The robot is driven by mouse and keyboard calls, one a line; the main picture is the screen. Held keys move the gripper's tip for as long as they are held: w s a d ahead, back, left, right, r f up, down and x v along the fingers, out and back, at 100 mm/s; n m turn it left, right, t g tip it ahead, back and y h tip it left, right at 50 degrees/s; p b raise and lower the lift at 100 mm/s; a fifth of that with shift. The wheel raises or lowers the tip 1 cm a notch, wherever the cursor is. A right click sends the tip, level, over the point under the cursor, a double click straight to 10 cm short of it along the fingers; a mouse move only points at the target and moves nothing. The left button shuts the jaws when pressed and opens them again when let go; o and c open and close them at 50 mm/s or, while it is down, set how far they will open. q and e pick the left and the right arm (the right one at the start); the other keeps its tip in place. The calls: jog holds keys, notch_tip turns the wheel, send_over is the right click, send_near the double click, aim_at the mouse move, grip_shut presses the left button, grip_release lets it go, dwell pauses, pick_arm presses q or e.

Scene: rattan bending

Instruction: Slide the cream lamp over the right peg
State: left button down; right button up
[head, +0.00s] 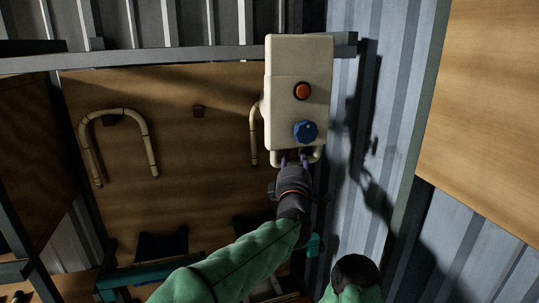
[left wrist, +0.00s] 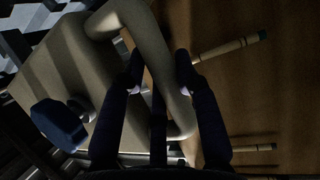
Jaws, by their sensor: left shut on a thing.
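The cream lamp (head: 283,95), a box-like body with an orange button and a blue knob, is in front of the board's right side in the head view. My left gripper (head: 292,163) is shut on the tube handle at its lower end. The left wrist view shows that handle (left wrist: 160,60) between the fingers (left wrist: 160,95), and the lamp body (left wrist: 75,75) to the left. No right peg shows beside the lamp; the lamp covers that part of the board. Whether the lamp touches a peg, I cannot tell. My right gripper is not in view.
Another bent rattan piece (head: 253,135) is partly hidden by the lamp. A metal rail (head: 180,54) runs above. Corrugated wall stands right.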

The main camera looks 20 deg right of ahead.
pick_arm(q)
jog(key=shift+d+f+p, duration=0.1)
jog(key=shift+d+p, duration=0.3)
jog(key=shift+d, duration=1.15)
jog(key=c, duration=1.3)
grip_release()
jog(key=shift+o, duration=0.7)
jog(key=shift+d, duration=0.3)
jog(key=shift+s+a, duration=0.35)
jog(key=v, duration=0.6)
jog(key=shift+s+f, duration=0.2)
jog(key=shift+s, duration=0.15)
